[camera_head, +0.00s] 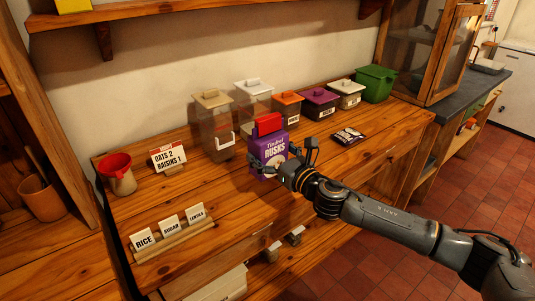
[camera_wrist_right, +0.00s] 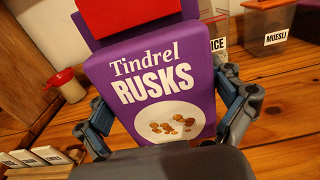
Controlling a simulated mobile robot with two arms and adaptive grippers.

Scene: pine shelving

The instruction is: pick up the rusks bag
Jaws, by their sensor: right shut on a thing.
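The rusks bag (camera_head: 269,150) is purple with a red top and stands upright above the wooden counter in the head view. In the right wrist view the bag (camera_wrist_right: 155,80) fills the middle, with "Tindrel RUSKS" and a plate of rusks printed on it. My right gripper (camera_head: 272,166) is shut on the bag, with one finger at each side of it in the right wrist view (camera_wrist_right: 170,118). The bag's underside is hidden, so I cannot tell whether it touches the counter. My left gripper is not in view.
Several lidded canisters and a green bin (camera_head: 376,83) line the wall behind. A dark packet (camera_head: 348,136) lies to the right. A jar with a red funnel (camera_head: 117,174), an oats and raisins sign (camera_head: 168,157) and a label rack (camera_head: 171,236) stand left. The counter's front middle is clear.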

